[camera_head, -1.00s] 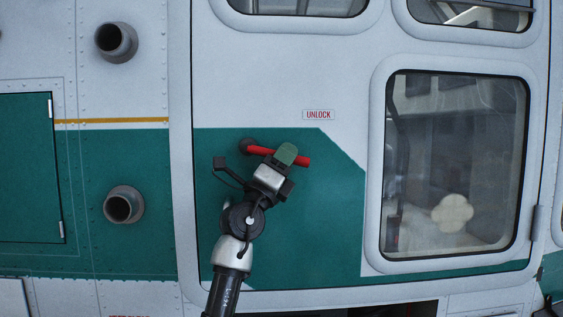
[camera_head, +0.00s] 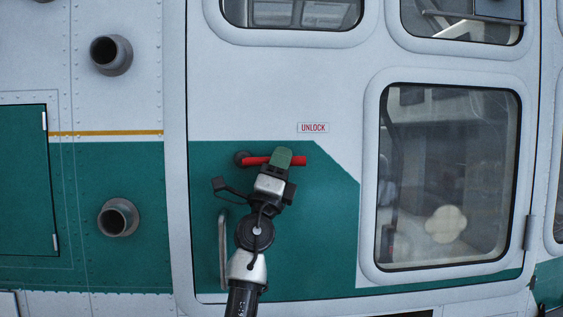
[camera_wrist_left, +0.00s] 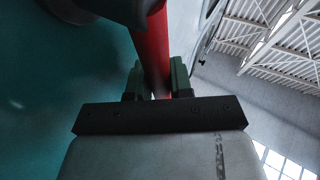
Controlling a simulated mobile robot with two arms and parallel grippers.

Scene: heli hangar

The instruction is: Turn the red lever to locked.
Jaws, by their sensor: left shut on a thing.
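The red lever (camera_head: 255,161) sits on the green lower part of the helicopter door, pivoting from a dark round hub (camera_head: 242,158) at its left end. It lies nearly horizontal and points right. My left gripper (camera_head: 281,158) is shut on the lever's right half, with the red tip showing past the fingers. In the left wrist view the lever (camera_wrist_left: 152,55) runs between the two green fingertips (camera_wrist_left: 158,78). An "UNLOCK" label (camera_head: 313,128) is above the lever's right end. My right gripper is not in view.
A vertical grab handle (camera_head: 222,250) is on the door left of my left arm. Two round pipe stubs (camera_head: 110,54) (camera_head: 117,217) stick out of the panel at left. A large window (camera_head: 448,180) fills the door's right side.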

